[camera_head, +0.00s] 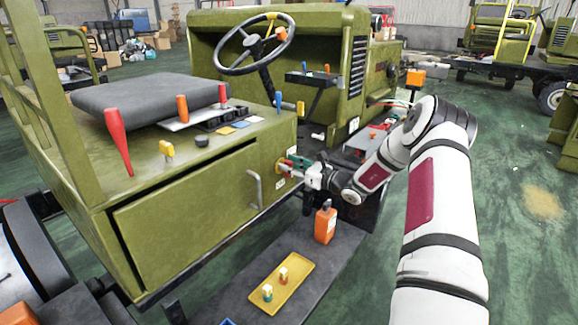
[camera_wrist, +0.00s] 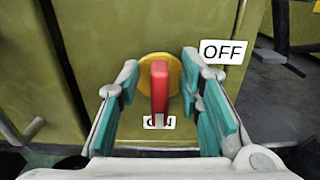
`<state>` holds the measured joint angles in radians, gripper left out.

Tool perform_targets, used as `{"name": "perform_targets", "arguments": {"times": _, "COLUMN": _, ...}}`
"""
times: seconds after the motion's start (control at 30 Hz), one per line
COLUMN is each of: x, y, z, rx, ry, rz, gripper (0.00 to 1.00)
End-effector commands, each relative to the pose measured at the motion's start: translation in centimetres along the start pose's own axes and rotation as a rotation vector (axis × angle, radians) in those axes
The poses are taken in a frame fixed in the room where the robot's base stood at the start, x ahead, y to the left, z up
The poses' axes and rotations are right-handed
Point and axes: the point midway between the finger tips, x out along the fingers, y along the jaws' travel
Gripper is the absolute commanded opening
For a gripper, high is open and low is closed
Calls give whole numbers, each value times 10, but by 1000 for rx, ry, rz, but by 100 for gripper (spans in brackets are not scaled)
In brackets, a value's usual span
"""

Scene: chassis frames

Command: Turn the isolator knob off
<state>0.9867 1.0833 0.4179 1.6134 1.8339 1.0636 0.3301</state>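The isolator knob (camera_wrist: 160,85) is a red bar on a round yellow plate (camera_wrist: 175,66), fixed to the green chassis panel. In the wrist view its bar stands upright, its lower end by a partly hidden label (camera_wrist: 152,123) that seems to read ON. A white OFF label (camera_wrist: 222,51) is to the upper right of the plate. My gripper (camera_wrist: 160,88) is open, its teal fingers on either side of the red bar with gaps showing on both sides. In the head view my gripper (camera_head: 297,165) is at the panel's right end and largely hides the knob.
A metal door handle (camera_head: 255,188) sticks out left of my gripper. Below is a dark step with an orange bottle (camera_head: 325,222) and a yellow tray (camera_head: 272,284) holding small parts. Levers and a seat (camera_head: 140,97) are on top of the chassis.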

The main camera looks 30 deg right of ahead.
Motion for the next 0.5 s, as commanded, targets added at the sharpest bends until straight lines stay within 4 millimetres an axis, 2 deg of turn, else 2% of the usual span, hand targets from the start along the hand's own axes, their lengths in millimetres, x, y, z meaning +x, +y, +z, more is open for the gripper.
{"name": "perform_targets", "arguments": {"times": 0.37, "x": 5, "y": 0, "z": 0, "rx": 0, "ry": 0, "rz": 0, "gripper": 33}}
{"name": "perform_targets", "arguments": {"times": 0.5, "x": 5, "y": 0, "z": 0, "rx": 0, "ry": 0, "rz": 0, "gripper": 2}}
